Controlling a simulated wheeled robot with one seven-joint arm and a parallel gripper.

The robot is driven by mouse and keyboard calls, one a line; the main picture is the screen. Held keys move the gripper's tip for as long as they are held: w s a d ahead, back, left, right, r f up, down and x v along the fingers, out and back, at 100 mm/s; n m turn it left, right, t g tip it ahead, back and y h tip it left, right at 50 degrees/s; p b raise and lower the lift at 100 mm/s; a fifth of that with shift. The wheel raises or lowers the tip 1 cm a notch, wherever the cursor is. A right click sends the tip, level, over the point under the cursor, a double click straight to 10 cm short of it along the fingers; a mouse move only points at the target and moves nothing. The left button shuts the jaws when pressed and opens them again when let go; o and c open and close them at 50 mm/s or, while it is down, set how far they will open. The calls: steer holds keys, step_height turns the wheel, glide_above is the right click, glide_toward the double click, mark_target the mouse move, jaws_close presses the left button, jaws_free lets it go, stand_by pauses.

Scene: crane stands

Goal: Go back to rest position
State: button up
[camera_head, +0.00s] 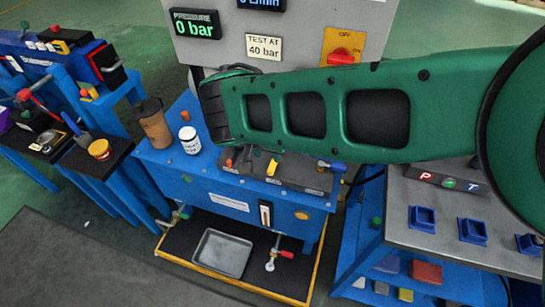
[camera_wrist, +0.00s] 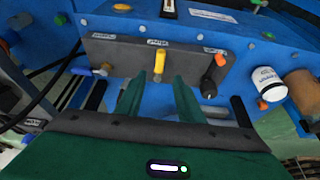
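My gripper (camera_wrist: 160,78) shows in the wrist view with its two green fingers apart and nothing seen between them but background. Beyond the fingertips is a dark valve block with a yellow lever (camera_wrist: 160,58). The lever looks apart from the fingers, though the exact gap is hard to tell. In the head view my green arm reaches in from the right, above the blue test bench (camera_head: 180,172). The yellow lever also shows there (camera_head: 272,167). My fingers are not clearly seen in the head view.
A white jar (camera_head: 190,140) and a brown cup (camera_head: 154,125) stand at the bench's left. Behind is a grey panel (camera_head: 215,55) reading 0 bar, with a red knob (camera_head: 342,57). A metal tray (camera_head: 222,253) sits below. A grey-topped stand (camera_head: 450,225) is at right.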

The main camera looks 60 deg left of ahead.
steer(key=shift+v, duration=0.9)
